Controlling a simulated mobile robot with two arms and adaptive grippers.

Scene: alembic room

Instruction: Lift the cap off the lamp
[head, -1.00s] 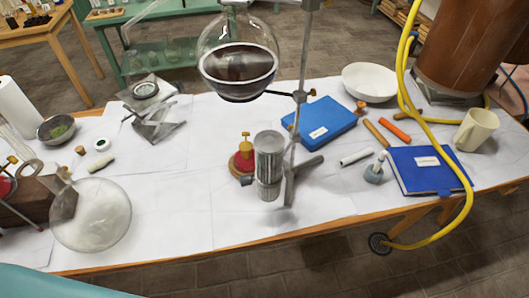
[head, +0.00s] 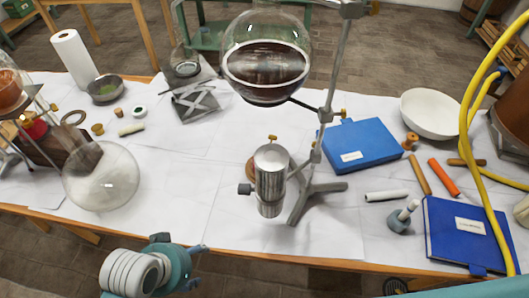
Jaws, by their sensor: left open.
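A small lamp with a red body and brass top is mostly hidden behind an upright metal cylinder (head: 271,182); a brass tip (head: 272,138) shows above the cylinder and a brownish edge (head: 251,170) at its left. I cannot tell which part is the cap. Another red lamp (head: 35,128) is partly hidden at the far left, under a flask on a stand. My left gripper (head: 179,245) is open and empty at the table's front edge, left of and nearer than the cylinder. My right gripper is out of view.
A round flask (head: 266,62) of dark liquid hangs on a metal stand (head: 325,120) over the lamp area. A clear round flask (head: 101,178) lies at left. Blue books (head: 366,143) and a yellow hose (head: 470,110) are at right. The white cloth (head: 185,195) left of the cylinder is clear.

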